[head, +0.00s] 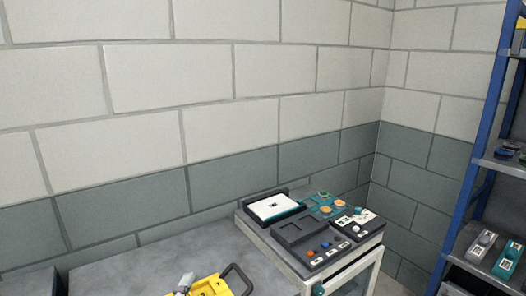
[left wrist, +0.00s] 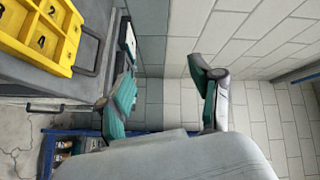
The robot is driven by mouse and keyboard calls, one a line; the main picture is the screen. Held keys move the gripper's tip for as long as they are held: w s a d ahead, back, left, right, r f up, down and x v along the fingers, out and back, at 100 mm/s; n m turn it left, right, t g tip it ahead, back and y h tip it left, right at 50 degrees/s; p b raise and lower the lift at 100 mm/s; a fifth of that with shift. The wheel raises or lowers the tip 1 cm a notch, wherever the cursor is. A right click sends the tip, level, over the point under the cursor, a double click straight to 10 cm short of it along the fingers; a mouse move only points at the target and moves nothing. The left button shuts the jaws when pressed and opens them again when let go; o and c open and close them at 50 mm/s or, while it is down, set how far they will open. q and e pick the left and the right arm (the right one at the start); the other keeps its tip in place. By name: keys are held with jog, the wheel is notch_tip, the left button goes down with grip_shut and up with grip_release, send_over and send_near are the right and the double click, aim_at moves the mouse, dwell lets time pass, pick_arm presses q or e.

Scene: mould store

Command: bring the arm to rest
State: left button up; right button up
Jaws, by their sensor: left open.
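My left gripper (left wrist: 160,65) shows in the left wrist view, its two teal-padded fingers spread well apart. Nothing is between the fingers; behind the gap are the block wall and its dark lower band. A yellow numbered tray (left wrist: 40,30) with a dark handle lies on a grey surface at the upper left of that view, apart from the fingers. In the head view the yellow tray (head: 210,287) is cut off by the bottom edge. A small grey-white piece beside it there is too cut off to identify. My right gripper is in neither view.
In the head view a grey worktop (head: 140,272) runs along the wall. A dark panel unit (head: 300,232) with recesses, buttons and teal parts stands at its right. A blue-framed shelf rack (head: 468,185) with small items stands at the far right.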

pick_arm(q)
jog(key=s+a+f+n+g+y, duration=0.1)
jog(key=s+a+f+n+g, duration=0.3)
jog(key=f, duration=0.3)
jog(key=s+a+f+n+g+y, duration=0.1)
jog(key=s+a+f+n+g, duration=0.1)
jog(key=s+f+n+g, duration=0.55)
jog(key=s+f, duration=0.2)
jog(key=s, duration=0.3)
jog(key=s+f+n+g, duration=0.2)
jog(key=s+f+g, duration=0.15)
jog(key=s, duration=0.35)
jog(key=s+f, duration=0.3)
jog(key=f, duration=2.6)
jog(key=s+a+f+g, duration=0.1)
jog(key=s+f, duration=0.6)
jog(key=s, duration=0.1)
jog(key=s+a+f, duration=0.2)
jog(key=s+f, duration=0.5)
jog(key=s, duration=0.1)
jog(key=shift+a+g, duration=0.3)
jog(key=shift+g, duration=0.1)
